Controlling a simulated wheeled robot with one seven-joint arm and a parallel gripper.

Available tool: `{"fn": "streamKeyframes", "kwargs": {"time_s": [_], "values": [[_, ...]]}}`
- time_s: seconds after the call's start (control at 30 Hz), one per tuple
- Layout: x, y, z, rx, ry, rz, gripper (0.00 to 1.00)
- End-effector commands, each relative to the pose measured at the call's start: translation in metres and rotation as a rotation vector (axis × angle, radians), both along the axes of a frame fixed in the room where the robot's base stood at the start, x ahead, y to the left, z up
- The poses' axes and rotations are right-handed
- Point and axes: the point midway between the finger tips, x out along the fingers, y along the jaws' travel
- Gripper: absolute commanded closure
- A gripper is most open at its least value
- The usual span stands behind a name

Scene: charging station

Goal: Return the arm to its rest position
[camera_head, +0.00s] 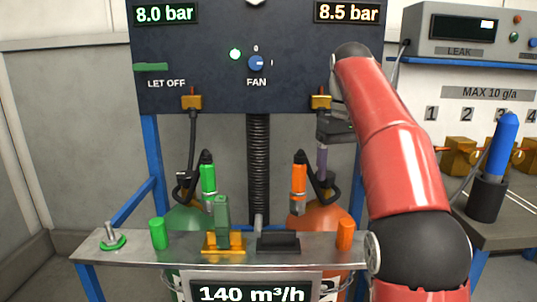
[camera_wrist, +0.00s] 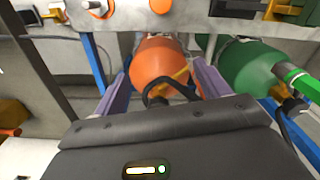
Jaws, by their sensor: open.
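My arm (camera_head: 395,140) is red with dark joints and reaches up along the right side of the dark panel, its upper end bent over near the 8.5 bar display. My gripper (camera_head: 322,172) points downward below the right brass fitting, above the orange cylinder (camera_head: 318,217). In the wrist view its two purple fingers are spread apart (camera_wrist: 163,76), with nothing held between them. The orange cylinder (camera_wrist: 158,62) and a black loop show beyond the fingers. I cannot tell how far the fingertips are from the cylinder's hose and valve.
A green cylinder (camera_head: 187,217) stands left of the orange one. A metal shelf (camera_head: 140,248) with a switch, plugs and sockets runs in front. The dark panel (camera_head: 215,75) is behind. A bench (camera_head: 510,220) with a blue-handled tool (camera_head: 502,145) stands at right.

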Motion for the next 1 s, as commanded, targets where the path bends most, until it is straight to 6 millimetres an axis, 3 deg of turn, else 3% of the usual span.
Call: {"fn": "streamKeyframes", "kwargs": {"time_s": [0.37, 0.67, 0.87, 1.0], "values": [[-0.018, -0.002, 0.001, 0.005, -0.042, -0.025, 0.25], [-0.052, -0.003, -0.005, 0.014, -0.114, -0.062, 0.25], [-0.098, -0.003, -0.025, 0.023, -0.200, -0.105, 0.25], [-0.144, -0.002, -0.058, 0.033, -0.278, -0.144, 0.25]]}}
